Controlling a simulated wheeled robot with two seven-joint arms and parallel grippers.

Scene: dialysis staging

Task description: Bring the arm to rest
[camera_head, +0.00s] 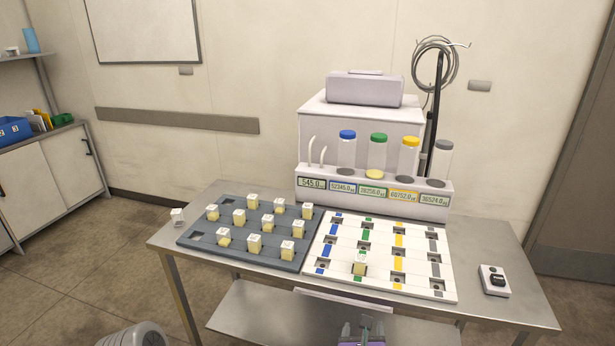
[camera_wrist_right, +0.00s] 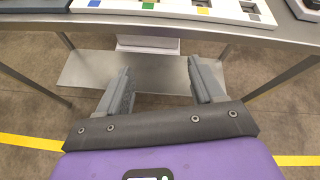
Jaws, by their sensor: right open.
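My right gripper (camera_head: 365,328) shows at the bottom edge of the head view, low in front of the table. In the right wrist view its two grey fingers (camera_wrist_right: 160,78) stand wide apart with nothing between them. Beyond them are the table's front edge and lower shelf. The fingers touch nothing that I can see. My left gripper is not in view.
The steel table (camera_head: 195,279) bears a dark tray (camera_head: 190,240) of several yellow-and-white cubes, and a white striped board (camera_head: 322,284) with one cube (camera_head: 360,265). Behind stands a machine (camera_head: 312,165) with capped cylinders. A small device (camera_head: 494,280) lies right. The lower shelf (camera_head: 250,310) juts below.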

